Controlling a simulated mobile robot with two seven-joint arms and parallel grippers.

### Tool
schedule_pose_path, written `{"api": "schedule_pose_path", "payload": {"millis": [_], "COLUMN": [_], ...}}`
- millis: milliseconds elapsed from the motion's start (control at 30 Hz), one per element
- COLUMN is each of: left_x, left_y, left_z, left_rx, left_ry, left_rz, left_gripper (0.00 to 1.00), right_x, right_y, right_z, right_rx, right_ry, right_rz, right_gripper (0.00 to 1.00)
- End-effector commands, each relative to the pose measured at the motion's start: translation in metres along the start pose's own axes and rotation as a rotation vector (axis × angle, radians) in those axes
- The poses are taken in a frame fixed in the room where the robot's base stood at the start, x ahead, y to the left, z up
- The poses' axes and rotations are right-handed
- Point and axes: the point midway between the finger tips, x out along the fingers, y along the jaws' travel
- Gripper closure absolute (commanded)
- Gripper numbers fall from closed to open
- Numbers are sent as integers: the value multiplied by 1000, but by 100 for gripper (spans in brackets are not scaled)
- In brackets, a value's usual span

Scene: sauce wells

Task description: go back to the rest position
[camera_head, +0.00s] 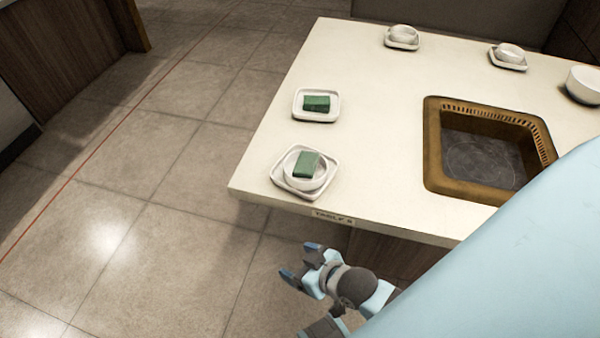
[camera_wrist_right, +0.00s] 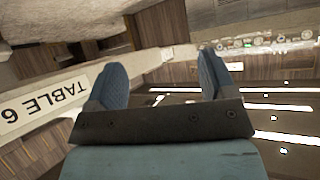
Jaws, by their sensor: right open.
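My right gripper (camera_head: 301,262) is open and empty. It is off the near edge of the cream table (camera_head: 385,150), over the floor side, below and right of the near-left dish. In the right wrist view its two fingers (camera_wrist_right: 160,82) stand wide apart with nothing between them. My left gripper is not in view. A white bowl (camera_head: 322,184) with a green block (camera_head: 307,164) in it stands on a square saucer (camera_head: 284,186). A second green block (camera_head: 316,103) lies on another square saucer (camera_head: 299,107) behind it.
A brown-rimmed recessed grill (camera_head: 433,150) sits in the table. Small white bowls (camera_head: 403,34) (camera_head: 509,53) stand on saucers at the back, and a larger bowl (camera_head: 584,85) is at right. A table sign (camera_wrist_right: 45,103) is on the edge. Tiled floor (camera_head: 130,220) at left is clear.

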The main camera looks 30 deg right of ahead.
Motion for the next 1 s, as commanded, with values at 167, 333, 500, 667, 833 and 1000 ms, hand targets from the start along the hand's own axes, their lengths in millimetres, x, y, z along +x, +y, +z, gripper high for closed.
{"api": "schedule_pose_path", "payload": {"millis": [167, 333, 500, 667, 833, 1000], "left_x": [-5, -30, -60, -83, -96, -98], "left_y": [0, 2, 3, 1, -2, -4], "left_z": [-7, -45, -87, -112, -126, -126], "left_rx": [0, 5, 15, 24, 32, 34], "left_ry": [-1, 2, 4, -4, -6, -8], "left_rz": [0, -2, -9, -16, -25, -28], "left_gripper": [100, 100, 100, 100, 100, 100], "right_x": [-5, -29, -60, -83, -96, -98], "right_y": [0, -1, -2, -2, 1, 2], "right_z": [-8, -42, -82, -114, -127, -127], "right_rx": [-4, -11, -22, -30, -36, -40], "right_ry": [1, -1, -2, 0, -3, -2], "right_rz": [0, 4, 11, 16, 24, 27], "right_gripper": [23, 23, 23, 23, 23, 23]}}
